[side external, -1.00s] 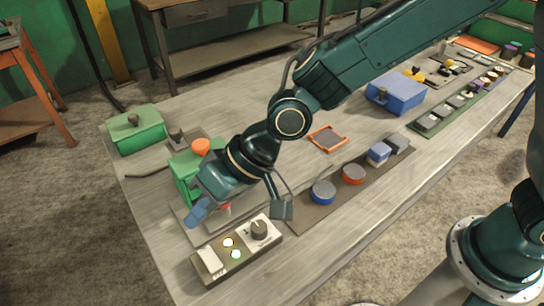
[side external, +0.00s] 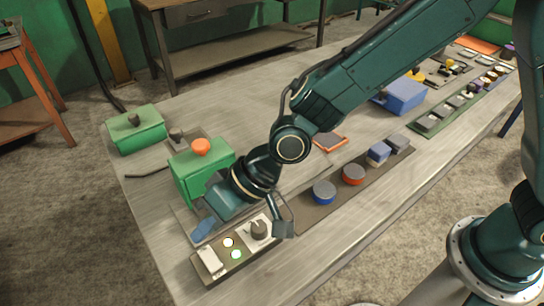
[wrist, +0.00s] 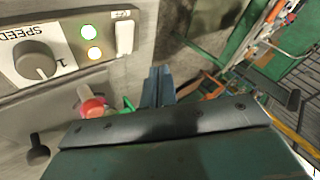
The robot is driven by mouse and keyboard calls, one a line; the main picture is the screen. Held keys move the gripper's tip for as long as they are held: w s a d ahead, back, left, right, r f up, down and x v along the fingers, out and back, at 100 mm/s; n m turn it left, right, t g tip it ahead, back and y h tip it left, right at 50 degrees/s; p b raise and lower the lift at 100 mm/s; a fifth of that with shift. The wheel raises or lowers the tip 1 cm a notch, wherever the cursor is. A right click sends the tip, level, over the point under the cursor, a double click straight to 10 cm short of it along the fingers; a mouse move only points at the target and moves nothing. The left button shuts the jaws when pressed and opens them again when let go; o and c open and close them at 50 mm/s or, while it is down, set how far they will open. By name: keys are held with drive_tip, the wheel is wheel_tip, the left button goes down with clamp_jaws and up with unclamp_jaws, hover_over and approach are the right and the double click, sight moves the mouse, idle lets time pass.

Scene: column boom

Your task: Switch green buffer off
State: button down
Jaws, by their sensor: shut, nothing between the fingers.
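A green box-shaped machine with an orange knob (side external: 203,172) stands at the table's left part. It looks like the green buffer. In front of it lies a control panel (side external: 218,268) with a white rocker switch (side external: 210,261), two lit lamps and a speed dial (side external: 258,229). The wrist view also shows the rocker switch (wrist: 125,37), the lamps (wrist: 91,42) and the dial (wrist: 35,62). My gripper (side external: 203,231) has its blue fingers shut and empty, just behind the panel near its switch end. The wrist view shows the fingers (wrist: 158,84) apart from the switch.
A red knob (wrist: 93,104) and a dark knob (wrist: 38,150) lie close to my gripper in the wrist view. A second green box (side external: 136,132) stands at the far left. A strip with blue and red round pieces (side external: 325,192) lies to the right.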

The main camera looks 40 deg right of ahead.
sight(216, 256)
drive_tip(key=shift+s+f, duration=0.2)
drive_tip(key=shift+f, duration=1.1)
drive_tip(key=shift+s+f, duration=0.15)
drive_tip(key=shift+f, duration=1.1)
drive_tip(key=shift+s+f, duration=0.1)
drive_tip(key=shift+f, duration=0.6)
idle(1.0)
drive_tip(key=shift+r, duration=0.6)
drive_tip(key=shift+w+r, duration=0.2)
drive_tip(key=shift+w+r, duration=0.15)
drive_tip(key=shift+r, duration=1.05)
drive_tip(key=shift+w+r, duration=0.15)
drive_tip(key=shift+r, duration=1)
drive_tip(key=shift+d, duration=0.1)
